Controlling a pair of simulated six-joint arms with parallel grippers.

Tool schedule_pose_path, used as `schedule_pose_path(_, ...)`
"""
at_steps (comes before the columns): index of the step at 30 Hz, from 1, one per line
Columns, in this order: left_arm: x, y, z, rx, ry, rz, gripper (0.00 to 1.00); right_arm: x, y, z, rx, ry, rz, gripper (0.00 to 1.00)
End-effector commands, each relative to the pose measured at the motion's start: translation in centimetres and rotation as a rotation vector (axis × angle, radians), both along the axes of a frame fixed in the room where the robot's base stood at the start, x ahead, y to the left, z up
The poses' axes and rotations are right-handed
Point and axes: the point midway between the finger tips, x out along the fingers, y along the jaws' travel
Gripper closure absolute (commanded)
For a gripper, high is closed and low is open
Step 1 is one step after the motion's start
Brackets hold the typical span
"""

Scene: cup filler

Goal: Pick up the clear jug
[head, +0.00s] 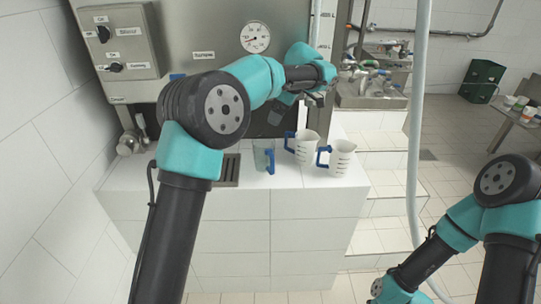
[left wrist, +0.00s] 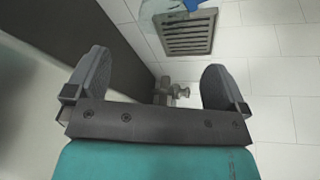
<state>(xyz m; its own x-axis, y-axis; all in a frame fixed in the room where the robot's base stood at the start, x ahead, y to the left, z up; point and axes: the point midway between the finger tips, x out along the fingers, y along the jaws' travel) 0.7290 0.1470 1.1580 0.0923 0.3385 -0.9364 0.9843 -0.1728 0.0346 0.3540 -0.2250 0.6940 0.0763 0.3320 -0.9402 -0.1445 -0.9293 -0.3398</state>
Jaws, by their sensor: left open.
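The clear jug (head: 262,152) with a blue handle stands on the white tiled counter beside the drain grate in the head view. In the left wrist view, part of the clear jug (left wrist: 158,22) shows at the top edge, cut off by the frame. My left gripper (left wrist: 155,84) is open, with nothing between its fingers. In the head view it hangs above the counter by the steel machine, higher than the jug and apart from it; its fingers are hard to make out there. My right gripper is outside the views; only my right arm shows at lower right.
Two white jugs with blue handles stand right of the clear jug, a nearer one (head: 342,160) and another (head: 306,149). The steel machine (head: 205,25) rises behind the counter (head: 235,235). The drain grate (left wrist: 188,34) is set in the counter. A pale hose (head: 417,120) hangs at right.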

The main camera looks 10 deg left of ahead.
Motion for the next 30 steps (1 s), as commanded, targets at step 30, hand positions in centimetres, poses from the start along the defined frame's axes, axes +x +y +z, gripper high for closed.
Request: schedule_pose_path(30, 0.2, 3.4, -6.9, 0.043, 0.031, 0.005, 0.0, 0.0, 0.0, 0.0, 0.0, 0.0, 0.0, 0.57)
